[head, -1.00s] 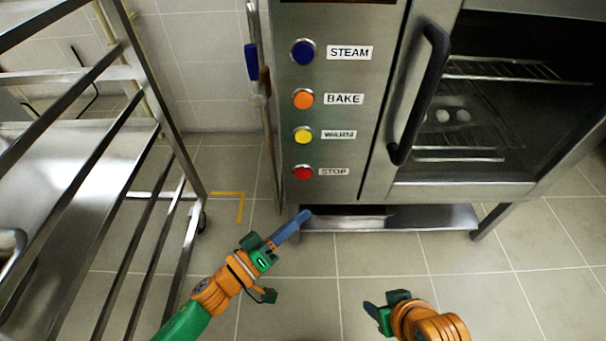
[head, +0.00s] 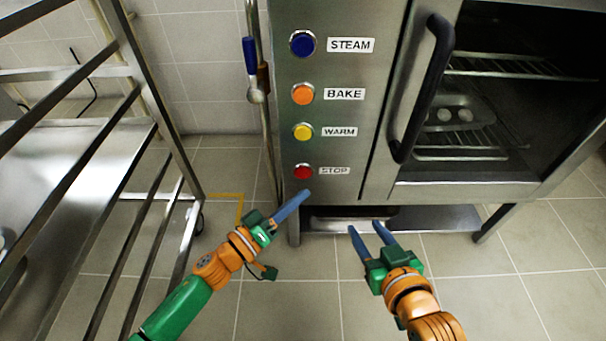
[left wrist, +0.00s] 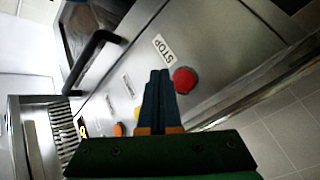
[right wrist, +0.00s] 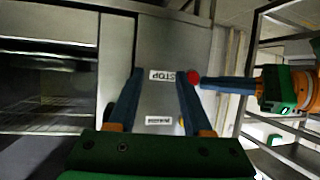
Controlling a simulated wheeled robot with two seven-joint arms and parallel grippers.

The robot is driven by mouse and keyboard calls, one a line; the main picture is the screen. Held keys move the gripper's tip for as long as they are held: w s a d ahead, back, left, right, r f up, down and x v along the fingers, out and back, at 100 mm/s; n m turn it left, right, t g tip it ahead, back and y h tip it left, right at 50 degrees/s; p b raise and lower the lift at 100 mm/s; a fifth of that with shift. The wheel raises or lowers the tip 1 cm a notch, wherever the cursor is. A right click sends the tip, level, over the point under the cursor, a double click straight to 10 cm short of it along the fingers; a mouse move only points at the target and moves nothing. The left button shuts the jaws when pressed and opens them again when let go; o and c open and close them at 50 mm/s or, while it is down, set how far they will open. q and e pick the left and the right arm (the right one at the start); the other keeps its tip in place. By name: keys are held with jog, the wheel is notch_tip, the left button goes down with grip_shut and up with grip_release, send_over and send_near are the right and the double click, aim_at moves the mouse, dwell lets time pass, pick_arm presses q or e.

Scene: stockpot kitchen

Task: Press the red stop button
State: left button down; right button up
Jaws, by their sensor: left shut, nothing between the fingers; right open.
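The red stop button (head: 303,172) is the lowest in the column of round buttons on the oven's steel panel, left of its STOP label (head: 335,170). It also shows in the left wrist view (left wrist: 184,80) and the right wrist view (right wrist: 194,77). My left gripper (head: 307,193) is shut and empty, its blue fingertips just below the button in the head view. In the left wrist view its fingertips (left wrist: 159,73) appear just left of the button; contact cannot be told. My right gripper (head: 366,228) is open and empty, lower right of the button.
Above are the yellow WARM (head: 303,132), orange BAKE (head: 303,94) and blue STEAM (head: 303,43) buttons. The oven door handle (head: 425,90) stands out to the right. A steel rack (head: 150,95) stands at the left. Tiled floor is free below.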

aim_at(310, 172)
pick_arm(q)
jog(key=shift+w+b, duration=0.4)
jog(key=shift+w, duration=1.15)
pick_arm(e)
notch_tip(310, 172, up, 6)
jog(key=w+a+t+y, duration=0.1)
jog(key=t, duration=0.2)
jog(key=shift+w+t, duration=0.3)
jog(key=shift+w, duration=0.1)
jog(key=shift+a, duration=0.1)
pick_arm(q)
jog(key=shift+w, duration=0.4)
jog(key=shift+w, duration=0.4)
pick_arm(e)
jog(key=shift+f, duration=0.1)
pick_arm(q)
jog(key=shift+s+r, duration=0.1)
dwell(0.5)
jog(key=shift+s+p, duration=0.6)
jog(key=shift+s, duration=0.15)
pick_arm(e)
jog(key=shift+r, duration=0.65)
jog(key=shift+r, duration=0.15)
